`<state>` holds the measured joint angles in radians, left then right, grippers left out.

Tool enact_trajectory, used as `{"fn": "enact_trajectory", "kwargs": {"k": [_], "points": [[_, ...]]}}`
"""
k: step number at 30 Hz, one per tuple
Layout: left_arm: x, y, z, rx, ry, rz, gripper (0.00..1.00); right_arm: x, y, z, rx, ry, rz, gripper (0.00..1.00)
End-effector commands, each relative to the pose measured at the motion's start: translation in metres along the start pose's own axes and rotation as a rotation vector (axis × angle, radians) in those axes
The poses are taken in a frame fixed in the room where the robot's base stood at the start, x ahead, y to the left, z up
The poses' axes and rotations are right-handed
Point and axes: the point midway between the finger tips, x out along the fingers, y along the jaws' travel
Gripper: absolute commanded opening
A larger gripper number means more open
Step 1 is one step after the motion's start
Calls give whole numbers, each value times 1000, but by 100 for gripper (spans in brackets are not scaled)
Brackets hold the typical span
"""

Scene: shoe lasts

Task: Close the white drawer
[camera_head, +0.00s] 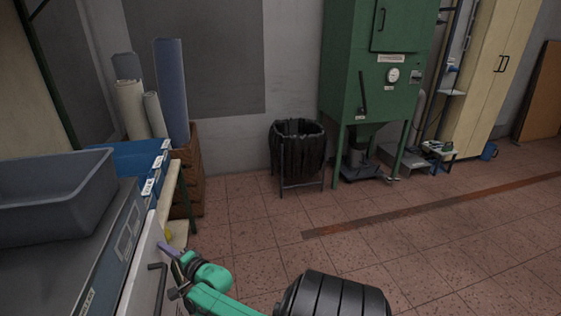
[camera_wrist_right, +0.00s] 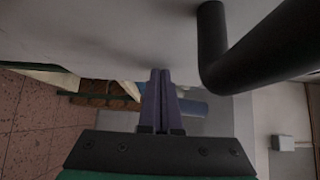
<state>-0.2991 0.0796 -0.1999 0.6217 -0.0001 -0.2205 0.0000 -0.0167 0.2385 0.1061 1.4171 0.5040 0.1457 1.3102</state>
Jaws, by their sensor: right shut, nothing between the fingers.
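The white drawer (camera_head: 143,268) is at the lower left in the head view, on the front of the grey-topped cabinet. Its pale front also fills the upper part of the right wrist view (camera_wrist_right: 90,30). A black bar handle (camera_head: 154,285) is on this front, and it looms large at the right in the wrist view (camera_wrist_right: 213,50). My right gripper (camera_head: 165,247) is shut and empty, its purple fingertips (camera_wrist_right: 160,75) close to the drawer front and beside the handle. I cannot tell whether they touch it. My left gripper is not in view.
A grey bin (camera_head: 60,190) sits on the cabinet top. A black waste bin (camera_head: 298,155) and a green machine (camera_head: 365,85) stand by the wall. The tiled floor to the right is open.

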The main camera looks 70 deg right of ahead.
Motion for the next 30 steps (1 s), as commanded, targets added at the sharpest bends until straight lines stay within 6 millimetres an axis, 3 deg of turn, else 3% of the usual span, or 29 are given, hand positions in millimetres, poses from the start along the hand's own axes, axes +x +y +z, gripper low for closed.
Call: {"fn": "enact_trajectory", "kwargs": {"k": [30], "points": [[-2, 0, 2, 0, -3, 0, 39, 6, -5, 8, 3, -4, -10, 0]]}}
